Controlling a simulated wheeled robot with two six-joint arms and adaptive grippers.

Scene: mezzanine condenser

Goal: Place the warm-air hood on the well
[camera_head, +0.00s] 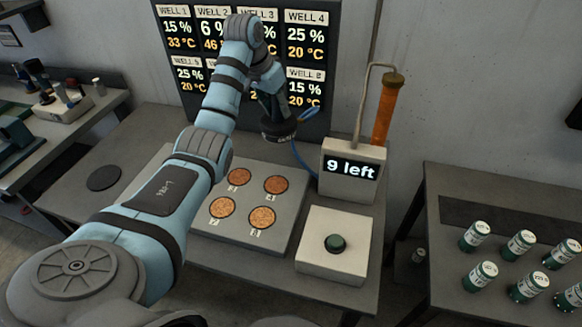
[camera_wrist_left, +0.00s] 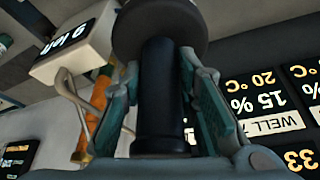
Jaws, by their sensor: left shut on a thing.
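My left gripper (camera_head: 272,108) is shut on the dark handle of the warm-air hood (camera_head: 279,133), which hangs above the back of the well plate (camera_head: 290,222), apart from it. A blue hose runs from the hood. In the left wrist view the black handle (camera_wrist_left: 160,95) stands between the two fingers, with the wide round hood end (camera_wrist_left: 160,25) beyond them. Several wells with orange-brown grainy fill show on the plate, such as one at the front (camera_head: 262,217) and one at the back right (camera_head: 276,184). My left arm hides the plate's left part. My right gripper is not seen.
A wall display (camera_head: 305,45) lists well percentages and temperatures. A box reading "9 left" (camera_head: 350,172) and a green button box (camera_head: 339,269) stand right of the plate. A dark disc (camera_head: 104,178) lies at left. Several green-and-white canisters (camera_head: 520,243) stand on the right table.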

